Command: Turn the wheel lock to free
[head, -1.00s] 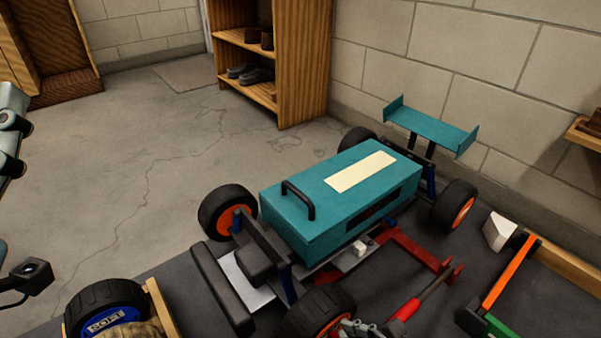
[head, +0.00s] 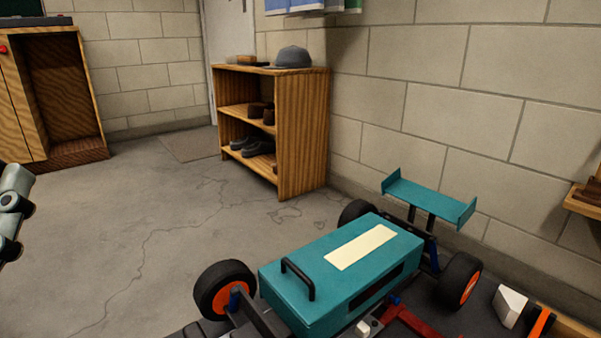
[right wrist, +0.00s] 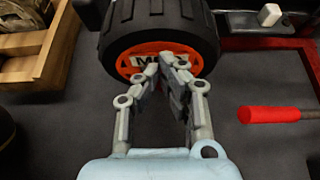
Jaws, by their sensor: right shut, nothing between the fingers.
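In the right wrist view, a black tire (right wrist: 160,25) with an orange rim (right wrist: 185,62) lies straight ahead. My right gripper (right wrist: 160,68) is shut and empty, its fingertips in front of the rim and covering part of it. I cannot tell whether they touch the rim. The wheel lock cannot be made out. In the head view, the RC racecar (head: 340,275) has a teal body and a rear wing. A front wheel (head: 222,290) and a rear wheel (head: 459,281) show, both with orange rims. Neither gripper is in the head view; only part of my left arm shows at the left edge.
A red-handled tool (right wrist: 272,115) lies right of my right gripper. A wooden tray (right wrist: 35,65) stands at the left. A white block (head: 510,304) lies right of the car. A wooden shelf (head: 300,135) stands against the wall, with open floor left of the car.

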